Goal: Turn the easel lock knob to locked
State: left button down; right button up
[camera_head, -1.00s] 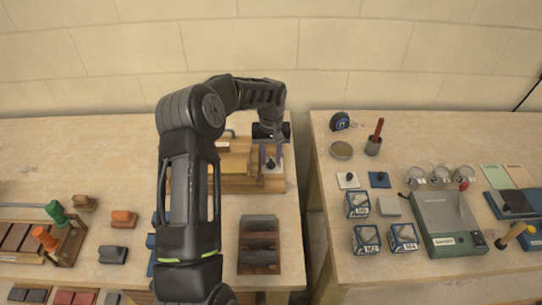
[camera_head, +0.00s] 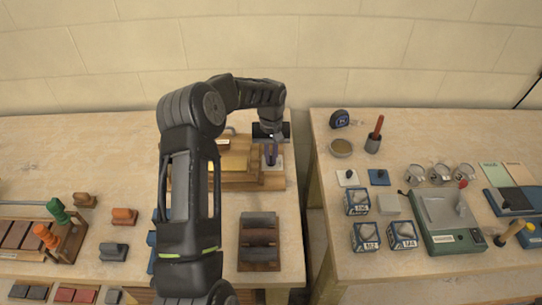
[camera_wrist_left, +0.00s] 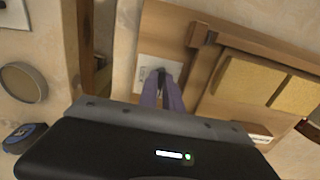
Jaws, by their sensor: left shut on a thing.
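The wooden easel (camera_head: 236,165) stands at the back right of the left table, with yellow boards on it. It also shows in the left wrist view, with a yellow board (camera_wrist_left: 245,75) on its ledge. My left gripper (camera_head: 271,158) points down at the easel's right end. In the left wrist view its purple fingers (camera_wrist_left: 162,82) are close together on a small dark knob (camera_wrist_left: 161,71) over a pale plate (camera_wrist_left: 148,69). The fingers cover most of the knob, so its turn position cannot be read. My right gripper is not in view.
A rack of dark blocks (camera_head: 259,243) stands in front of the easel. A gap separates the tables. The right table holds a tape measure (camera_head: 340,119), a round dish (camera_head: 341,147), a cup with a red-handled tool (camera_head: 374,138) and a green scale (camera_head: 448,222).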

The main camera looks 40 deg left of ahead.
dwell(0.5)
pick_arm(q)
jog(key=shift+f+m+b, duration=0.15)
jog(key=shift+m+b, duration=1.15)
jog(key=shift+m, duration=0.3)
jog(key=m+b, duration=0.2)
jog(key=m, duration=0.2)
jog(key=shift+a+m, duration=0.1)
jog(key=shift+m, duration=0.2)
jog(key=m+b, duration=0.1)
jog(key=m, duration=0.4)
jog(key=shift+a, duration=0.1)
jog(key=m, duration=0.5)
jog(key=shift+w+a+r+b, duration=0.1)
jog(key=shift+r+b, duration=0.1)
jog(key=shift+b, duration=0.1)
jog(key=c, duration=1.5)
grip_release()
